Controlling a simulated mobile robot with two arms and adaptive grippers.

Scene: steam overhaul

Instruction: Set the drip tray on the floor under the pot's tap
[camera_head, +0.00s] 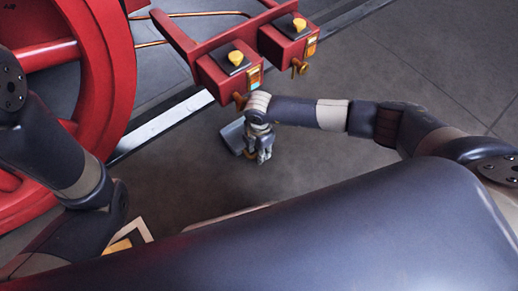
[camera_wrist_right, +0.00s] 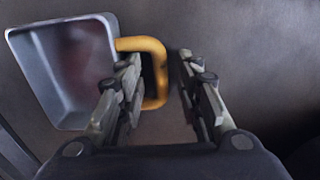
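The drip tray (camera_head: 232,136) is a shallow grey metal pan with a yellow handle (camera_wrist_right: 160,75). In the head view it appears to be on the floor, just below the near red pot's brass tap (camera_head: 240,101) in the picture; whether it is directly under it I cannot tell. My right gripper (camera_head: 262,155) is at the tray's handle side, pointing down. In the right wrist view my right gripper (camera_wrist_right: 160,72) is open, with the handle's outer bar between its fingers and a gap beside it. My left gripper is out of view.
A second red pot (camera_head: 288,38) with a brass tap (camera_head: 300,67) stands beside the near pot (camera_head: 228,72). A large red wheel (camera_head: 110,80) and a rail (camera_head: 165,122) are at left. Grey floor (camera_head: 330,150) is clear to the right.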

